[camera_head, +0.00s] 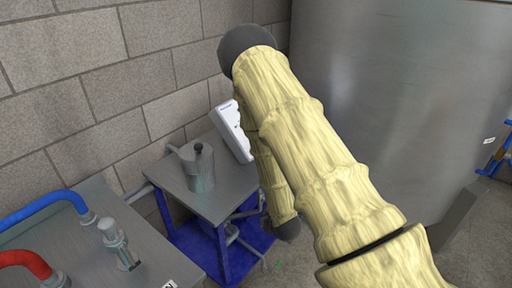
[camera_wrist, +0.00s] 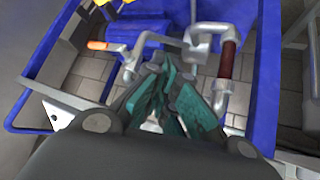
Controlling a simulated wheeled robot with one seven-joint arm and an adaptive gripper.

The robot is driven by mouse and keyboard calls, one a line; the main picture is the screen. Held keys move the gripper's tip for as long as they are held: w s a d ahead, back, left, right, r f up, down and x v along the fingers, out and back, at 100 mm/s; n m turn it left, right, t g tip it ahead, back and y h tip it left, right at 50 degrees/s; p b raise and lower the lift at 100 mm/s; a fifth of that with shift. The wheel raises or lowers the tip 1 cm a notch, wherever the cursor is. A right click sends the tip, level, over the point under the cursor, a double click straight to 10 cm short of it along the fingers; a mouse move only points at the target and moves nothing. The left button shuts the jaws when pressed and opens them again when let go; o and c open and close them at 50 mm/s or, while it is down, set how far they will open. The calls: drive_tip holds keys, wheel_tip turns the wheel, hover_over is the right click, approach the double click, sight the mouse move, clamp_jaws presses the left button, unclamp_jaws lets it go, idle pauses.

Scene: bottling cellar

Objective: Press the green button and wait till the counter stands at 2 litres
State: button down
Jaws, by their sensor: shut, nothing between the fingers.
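My gripper (camera_wrist: 165,100) shows in the wrist view with its teal-padded fingers together and nothing between them. It is over a blue frame (camera_wrist: 262,75) with grey pipes inside it. In the head view my arm hides most of the gripper. I cannot make out a green button in either view. A tiny green spot (camera_head: 278,264) shows low in the head view, too small to identify. A white box (camera_head: 231,130) stands tilted at the back of the metal table, partly behind my arm. No counter reading is legible.
A steel-topped table on a blue frame (camera_head: 222,250) carries a metal can (camera_head: 199,168). A nearer bench (camera_head: 160,240) at left has a blue hose (camera_head: 45,206), a red hose (camera_head: 28,262) and a fitting (camera_head: 113,237). A large steel tank (camera_head: 400,90) fills the right.

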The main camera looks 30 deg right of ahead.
drive_tip(key=w+d+r+t, duration=0.2)
drive_tip(key=w+d+r, duration=0.2)
drive_tip(key=r, duration=0.4)
drive_tip(key=w+d+r+t+b, duration=0.1)
drive_tip(key=w+d+r+t, duration=0.2)
drive_tip(key=w+d+r, duration=0.2)
drive_tip(key=w+d+r+n+t+h+b, duration=0.1)
drive_tip(key=w+d+r+t, duration=0.1)
drive_tip(key=w+d+r, duration=0.3)
drive_tip(key=w+r, duration=0.3)
drive_tip(key=r, duration=0.3)
drive_tip(key=shift+t, duration=0.4)
drive_tip(key=shift+w+a, duration=0.1)
drive_tip(key=w+a+f+b, duration=0.2)
drive_tip(key=w+f+b, duration=0.2)
drive_tip(key=w+f, duration=0.1)
drive_tip(key=shift+w+a+f, duration=0.2)
drive_tip(key=shift+w+f, duration=0.2)
drive_tip(key=shift+w, duration=0.05)
drive_tip(key=shift+w+a+f, duration=0.1)
drive_tip(key=shift+f, duration=0.05)
drive_tip(key=shift+w+f+b, duration=0.15)
drive_tip(key=shift+w+b, duration=0.05)
drive_tip(key=shift+b, duration=0.1)
